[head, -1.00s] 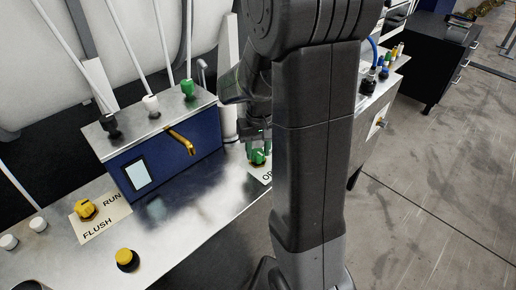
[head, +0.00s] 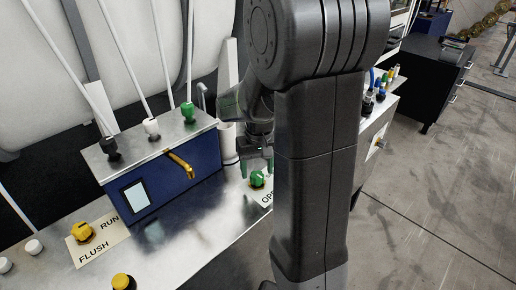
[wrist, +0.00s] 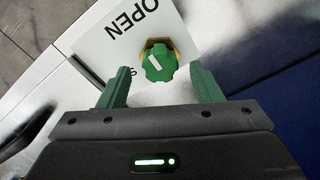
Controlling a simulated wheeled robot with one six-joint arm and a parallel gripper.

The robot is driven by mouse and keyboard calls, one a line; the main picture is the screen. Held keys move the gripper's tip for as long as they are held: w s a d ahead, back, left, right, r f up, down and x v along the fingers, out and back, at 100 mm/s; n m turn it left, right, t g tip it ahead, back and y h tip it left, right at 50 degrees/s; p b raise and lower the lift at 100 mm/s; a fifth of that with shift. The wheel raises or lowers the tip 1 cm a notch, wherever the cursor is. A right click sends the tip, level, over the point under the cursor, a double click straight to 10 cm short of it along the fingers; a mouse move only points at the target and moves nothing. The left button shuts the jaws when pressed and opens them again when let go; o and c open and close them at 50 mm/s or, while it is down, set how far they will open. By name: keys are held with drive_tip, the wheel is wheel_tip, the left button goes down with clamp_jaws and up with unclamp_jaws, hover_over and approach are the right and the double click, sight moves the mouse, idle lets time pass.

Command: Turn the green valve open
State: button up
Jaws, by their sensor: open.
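The green valve (head: 257,179) is a small lobed knob on a white label plate at the right end of the metal bench, partly hidden by my arm in the head view. In the wrist view the valve (wrist: 159,62) has a white pointer mark and a yellow part beneath it. The label (wrist: 105,45) reads OPEN, with another word mostly hidden. My gripper (wrist: 160,85) is open, its green fingers apart with nothing between them. In the wrist view the valve shows just beyond the fingertips, roughly centred between them. In the head view the gripper (head: 256,166) is above the knob.
A blue box (head: 160,185) with a yellow handle (head: 180,164) and capped tubes stands left of the gripper. A yellow RUN/FLUSH knob (head: 82,231) and a yellow button (head: 122,282) are at the front left. Open floor (head: 440,190) lies to the right.

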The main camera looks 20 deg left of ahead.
sight(259, 174)
wheel_tip(259, 174, up, 12)
drive_tip(key=shift+d+r+p, duration=0.15)
drive_tip(key=shift+d+p, duration=0.05)
drive_tip(key=shift+p, duration=0.15)
idle(0.4)
drive_tip(key=f, duration=0.7)
drive_tip(key=f+b, duration=0.1)
drive_tip(key=f, duration=0.6)
drive_tip(key=shift+a, duration=0.2)
drive_tip(key=shift+r, duration=0.2)
